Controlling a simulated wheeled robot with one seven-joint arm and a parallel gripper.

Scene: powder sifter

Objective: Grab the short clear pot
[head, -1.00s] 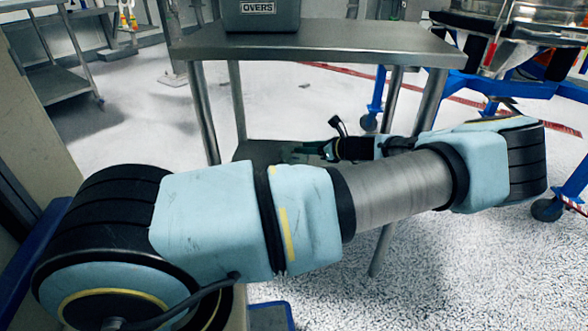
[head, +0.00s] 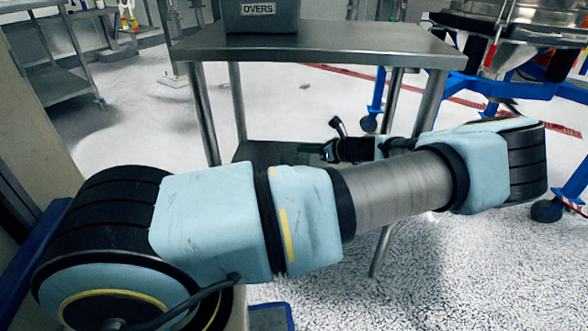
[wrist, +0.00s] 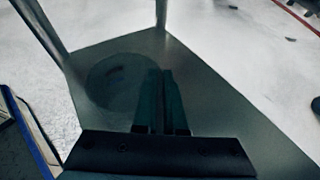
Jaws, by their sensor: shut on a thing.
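The short clear pot (wrist: 112,84) shows in the wrist view as a faint, dark, round see-through shape over the lower shelf of the steel table. My gripper (wrist: 161,74) has its two dark green fingers close together at the pot's right side, shut on it. The exact contact is too dark to make out. In the head view my gripper (head: 311,149) is low under the tabletop, level with the lower shelf, and the pot cannot be made out there.
A steel table (head: 330,42) stands ahead, with a grey bin (head: 262,18) marked OVERS on top. Its lower shelf (wrist: 205,85) is otherwise bare. Table legs rise around my gripper. A blue wheeled frame (head: 480,88) stands at the right.

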